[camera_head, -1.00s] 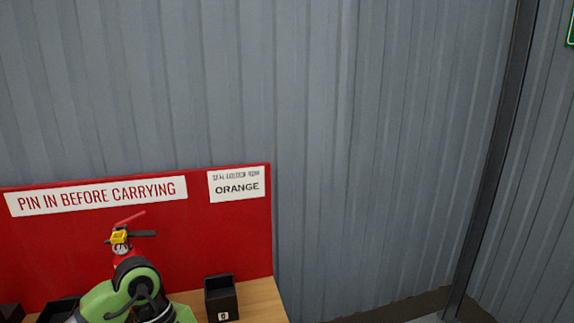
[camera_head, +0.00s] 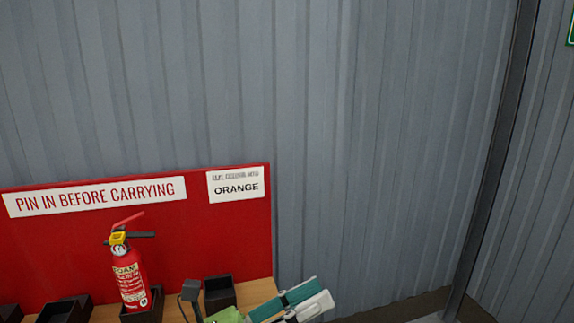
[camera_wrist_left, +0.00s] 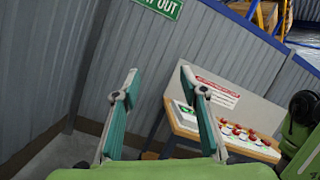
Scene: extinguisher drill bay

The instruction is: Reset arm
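My left gripper (camera_head: 321,291) is at the bottom of the head view, right of the table's corner, with its teal-padded fingers pointing right. In the left wrist view its two fingers (camera_wrist_left: 158,74) are spread apart with nothing between them. A red foam extinguisher (camera_head: 131,281) with a yellow piece at its neck stands upright in a black holder (camera_head: 142,313) on the wooden table, left of the gripper and apart from it. Whether a pin sits in it is too small to tell. My right gripper is not in view.
A red board (camera_head: 215,237) behind the table carries a "PIN IN BEFORE CARRYING" sign (camera_head: 95,197) and an "ORANGE" card (camera_head: 236,184). A black bin (camera_head: 220,293) stands near the gripper. The left wrist view shows another table (camera_wrist_left: 183,127) with several red-topped items.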

